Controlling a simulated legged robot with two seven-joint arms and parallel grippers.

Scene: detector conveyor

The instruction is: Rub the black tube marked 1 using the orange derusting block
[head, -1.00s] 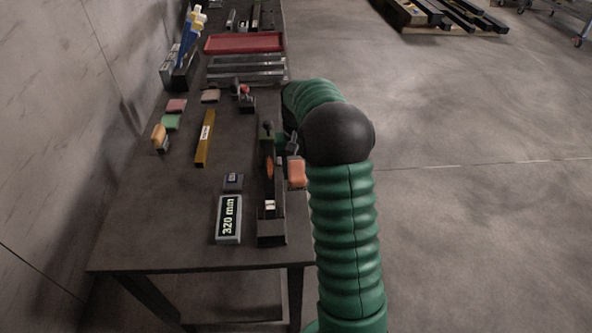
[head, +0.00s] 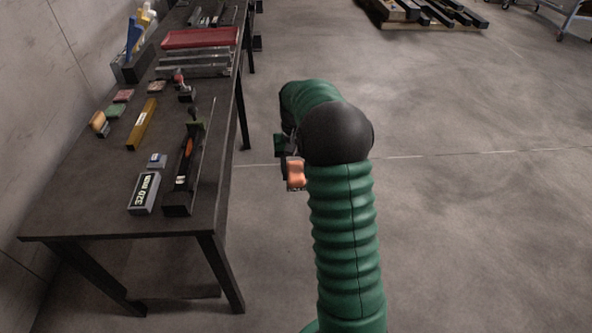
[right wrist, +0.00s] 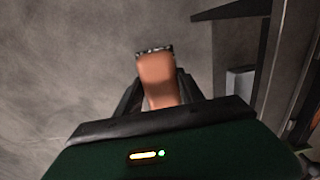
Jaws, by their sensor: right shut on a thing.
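The orange derusting block (head: 296,173) is held in my right gripper (head: 288,160), which is shut on it. The right wrist view also shows the block (right wrist: 157,80) between the two dark fingers, with a dark rough strip at its far end. The block is over bare floor, right of the table and apart from it. Several long black bars (head: 440,14) lie on a wooden pallet at the top right, far from the gripper. No mark 1 can be read on any of them. My left gripper is out of view.
A dark table (head: 95,212) along the left wall carries a device reading 320 mm (head: 144,191), a long black tool (head: 184,172), a yellow bar (head: 142,124), small colored blocks and a red tray (head: 200,38). The floor to the right is clear; a cart (head: 570,12) stands far right.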

